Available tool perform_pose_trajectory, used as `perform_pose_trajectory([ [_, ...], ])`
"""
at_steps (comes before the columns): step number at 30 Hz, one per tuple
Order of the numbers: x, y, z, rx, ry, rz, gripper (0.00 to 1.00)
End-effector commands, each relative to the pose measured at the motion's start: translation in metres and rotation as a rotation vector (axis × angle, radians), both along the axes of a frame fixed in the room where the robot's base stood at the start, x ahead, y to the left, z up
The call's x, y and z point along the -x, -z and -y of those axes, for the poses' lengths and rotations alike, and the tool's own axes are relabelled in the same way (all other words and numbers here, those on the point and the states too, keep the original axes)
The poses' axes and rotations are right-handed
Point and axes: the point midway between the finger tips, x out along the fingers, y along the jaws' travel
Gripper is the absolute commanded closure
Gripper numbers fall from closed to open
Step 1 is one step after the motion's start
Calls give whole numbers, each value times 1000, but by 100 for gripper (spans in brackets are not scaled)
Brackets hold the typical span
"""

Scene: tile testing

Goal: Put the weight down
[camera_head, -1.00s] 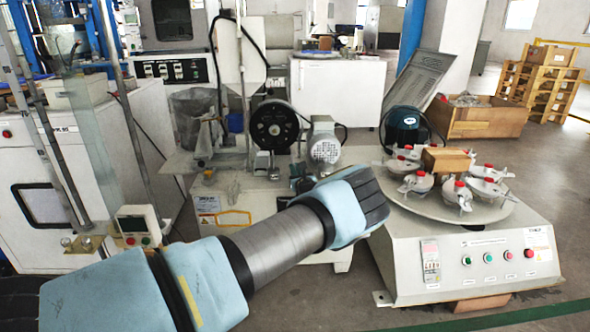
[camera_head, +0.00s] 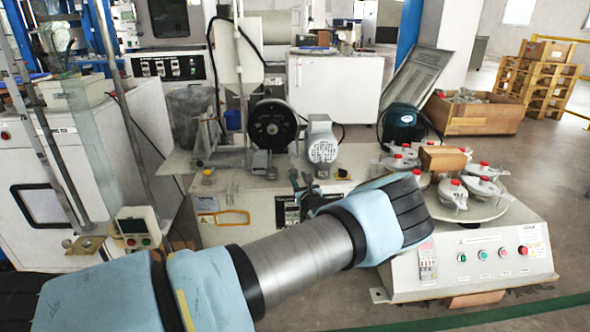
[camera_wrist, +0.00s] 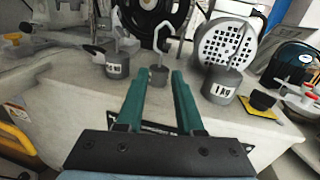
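In the wrist view, a small grey hooked weight (camera_wrist: 158,75) stands upright on the pale tabletop, just beyond and between my fingertips. My gripper (camera_wrist: 160,76) has two teal fingers spread apart, with a gap showing on both sides of that weight. A larger hooked weight labelled 1 kg (camera_wrist: 221,88) stands to the right. Another labelled hooked weight (camera_wrist: 117,67) stands to the left. In the head view, my gripper (camera_head: 301,188) is at the table's front edge, partly hidden by my arm.
A black wheel (camera_head: 273,126) and a grey motor (camera_head: 322,143) stand behind the weights. A black block (camera_wrist: 263,98) lies on a yellow piece at the right. The round polishing machine (camera_head: 466,252) with several clamps stands right of my arm.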

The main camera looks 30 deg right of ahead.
Motion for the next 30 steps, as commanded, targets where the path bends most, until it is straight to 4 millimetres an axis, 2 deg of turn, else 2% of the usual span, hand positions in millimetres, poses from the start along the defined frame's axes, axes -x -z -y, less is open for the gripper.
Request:
perform_pose_trajectory([
  [3,20,-1,-5,-1,0,-1,64],
  [9,34,-1,-9,0,0,0,64],
  [30,36,0,-9,0,0,0,64],
])
